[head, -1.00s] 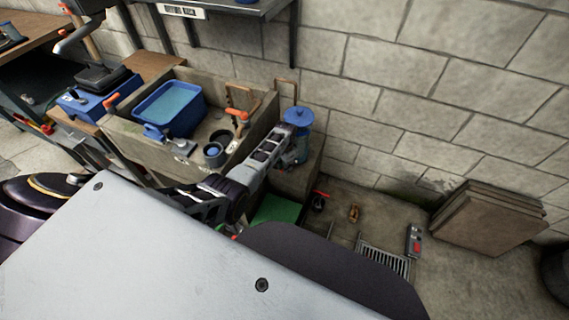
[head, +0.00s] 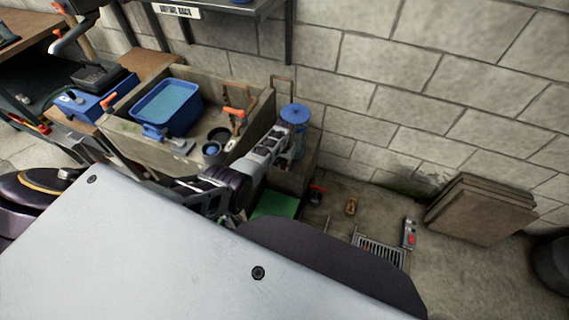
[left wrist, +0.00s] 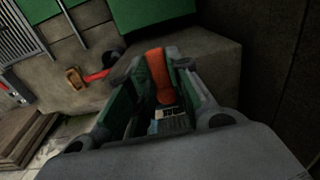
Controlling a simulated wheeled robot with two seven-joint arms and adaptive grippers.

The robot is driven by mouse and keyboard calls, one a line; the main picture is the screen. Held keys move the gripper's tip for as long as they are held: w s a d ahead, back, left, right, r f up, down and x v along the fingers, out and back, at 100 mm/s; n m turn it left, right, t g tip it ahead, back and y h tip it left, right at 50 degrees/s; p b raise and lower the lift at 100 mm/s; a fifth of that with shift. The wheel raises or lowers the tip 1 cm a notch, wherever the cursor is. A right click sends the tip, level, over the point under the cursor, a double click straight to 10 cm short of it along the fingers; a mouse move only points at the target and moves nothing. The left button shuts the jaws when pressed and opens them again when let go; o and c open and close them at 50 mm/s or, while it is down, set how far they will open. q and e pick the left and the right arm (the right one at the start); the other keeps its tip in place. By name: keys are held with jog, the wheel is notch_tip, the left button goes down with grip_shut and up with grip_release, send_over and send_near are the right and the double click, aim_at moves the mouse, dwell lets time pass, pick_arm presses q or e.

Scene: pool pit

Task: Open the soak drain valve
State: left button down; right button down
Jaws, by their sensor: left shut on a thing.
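The orange handle (left wrist: 159,72) stands between my left gripper's fingers in the left wrist view. My left gripper (left wrist: 160,85) is shut on this handle, and the fingers hide its lower part. In the head view my left arm reaches over to the right of the stone sink (head: 255,125), with the left gripper (head: 287,140) at its far end near the wall. The handle it holds cannot be made out there. My right gripper is not in view.
A blue tub (head: 168,107) and dark cups (head: 213,148) are in the sink. Brown boards (head: 480,210) lean near the wall.

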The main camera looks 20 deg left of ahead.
pick_arm(q)
jog(key=shift+w+r, duration=0.1)
jog(key=c, duration=1.4)
grip_release()
jog(key=shift+o, duration=0.2)
jog(key=shift+r, duration=0.15)
notch_tip(320, 180, up, 12)
jog(key=shift+f, duration=0.2)
